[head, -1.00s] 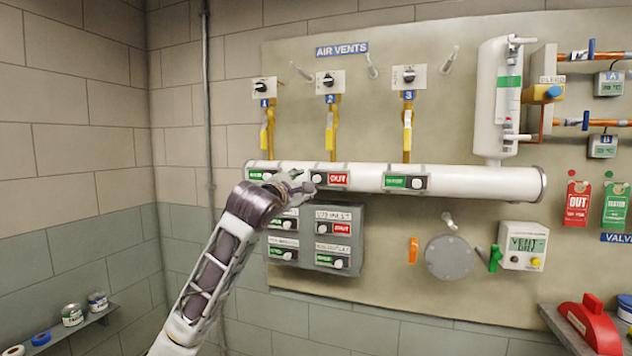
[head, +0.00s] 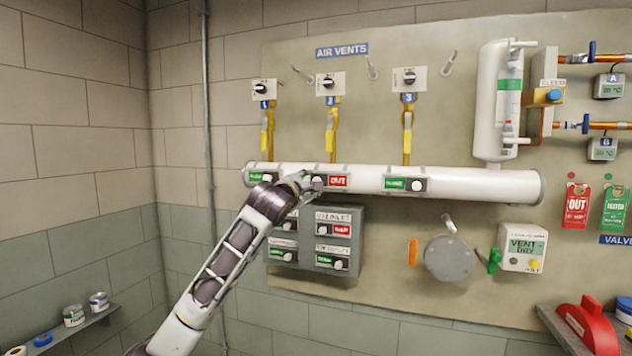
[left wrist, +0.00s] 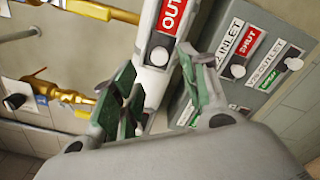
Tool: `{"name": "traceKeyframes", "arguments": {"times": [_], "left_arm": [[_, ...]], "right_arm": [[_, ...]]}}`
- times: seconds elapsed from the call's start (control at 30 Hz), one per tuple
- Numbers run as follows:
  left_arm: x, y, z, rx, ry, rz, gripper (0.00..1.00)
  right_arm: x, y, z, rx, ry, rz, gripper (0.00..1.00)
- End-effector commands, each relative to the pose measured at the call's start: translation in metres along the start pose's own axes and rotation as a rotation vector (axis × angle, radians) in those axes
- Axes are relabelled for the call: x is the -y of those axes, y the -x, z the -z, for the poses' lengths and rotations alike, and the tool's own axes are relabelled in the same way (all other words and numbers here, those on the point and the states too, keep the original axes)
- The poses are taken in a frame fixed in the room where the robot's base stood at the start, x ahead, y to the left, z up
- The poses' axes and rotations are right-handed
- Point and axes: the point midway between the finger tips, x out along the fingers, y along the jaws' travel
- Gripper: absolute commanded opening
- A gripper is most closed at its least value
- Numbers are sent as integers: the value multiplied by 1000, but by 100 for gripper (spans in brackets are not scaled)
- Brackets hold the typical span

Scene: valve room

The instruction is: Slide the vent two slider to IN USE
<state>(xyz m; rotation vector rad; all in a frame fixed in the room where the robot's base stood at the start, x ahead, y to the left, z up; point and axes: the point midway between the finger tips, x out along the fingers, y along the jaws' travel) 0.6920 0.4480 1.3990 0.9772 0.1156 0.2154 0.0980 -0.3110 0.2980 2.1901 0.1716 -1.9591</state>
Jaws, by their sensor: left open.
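The vent two slider (head: 318,182) sits on the white horizontal pipe under valve 2. The red OUT label (head: 337,181) shows to the right of its knob. My left gripper (head: 304,183) is at the slider's left side and partly covers it. In the left wrist view, the slider's white knob (left wrist: 158,56) appears between the green-padded fingertips of my left gripper (left wrist: 157,68), with the red OUT label (left wrist: 172,15) beyond it. The fingers are apart, and I cannot tell whether either touches the knob. My right gripper is not in view.
Vent one slider (head: 257,177) and vent three slider (head: 406,184) show green on the same pipe (head: 470,182). A grey box (head: 355,228) with several labelled sliders is just below my gripper. Yellow-handled valves (head: 331,120) are above.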

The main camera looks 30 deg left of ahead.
Motion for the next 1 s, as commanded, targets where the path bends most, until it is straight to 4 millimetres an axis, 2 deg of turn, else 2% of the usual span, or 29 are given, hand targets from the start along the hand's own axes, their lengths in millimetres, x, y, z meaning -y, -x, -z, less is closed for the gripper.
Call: {"name": "traceKeyframes", "arguments": {"times": [0.6,0.8,1.0], "left_arm": [[-1,-60,0,-1,0,0,44],[-1,-71,0,-1,0,-1,44],[0,-75,0,0,0,-1,44]], "right_arm": [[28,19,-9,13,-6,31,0],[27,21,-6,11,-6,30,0],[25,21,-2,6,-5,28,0]]}}
